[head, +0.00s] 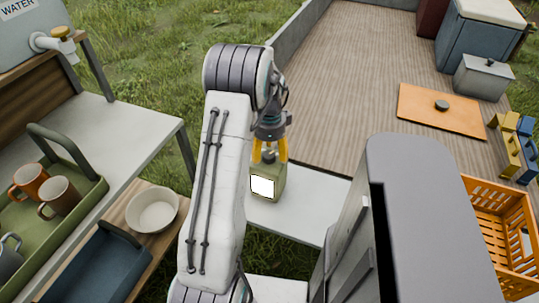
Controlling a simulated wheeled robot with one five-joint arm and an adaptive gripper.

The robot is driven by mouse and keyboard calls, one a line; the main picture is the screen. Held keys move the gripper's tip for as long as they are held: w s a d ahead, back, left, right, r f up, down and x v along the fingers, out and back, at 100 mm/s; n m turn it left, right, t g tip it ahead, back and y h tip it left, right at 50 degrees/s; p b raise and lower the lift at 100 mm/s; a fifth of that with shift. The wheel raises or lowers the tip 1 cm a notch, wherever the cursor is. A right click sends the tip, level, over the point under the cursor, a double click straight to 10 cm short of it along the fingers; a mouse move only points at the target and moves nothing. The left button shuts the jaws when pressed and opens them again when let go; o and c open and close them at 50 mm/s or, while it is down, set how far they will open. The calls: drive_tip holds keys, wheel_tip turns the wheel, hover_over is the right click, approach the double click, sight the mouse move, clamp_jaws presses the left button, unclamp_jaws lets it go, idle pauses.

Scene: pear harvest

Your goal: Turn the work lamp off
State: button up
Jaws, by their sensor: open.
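The work lamp (262,186) is a small olive-green box with a bright white square face. It stands on a pale table (303,200), and its face shows glowing white. My gripper (269,158), with yellow fingers, points down right at the lamp's top. The fingers are open around or just above a dark part on top of the lamp; whether they touch it cannot be told. My white arm hides the table's left side.
A bowl (153,209), a blue tray (92,268) and a green tray (50,225) with mugs stand at left. A wooden deck (345,90) behind holds an orange board (440,112) and a grey box (482,77). An orange crate (500,215) stands at right.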

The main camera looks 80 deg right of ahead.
drive_tip(key=shift+f, duration=0.5)
drive_tip(key=c, duration=1.2)
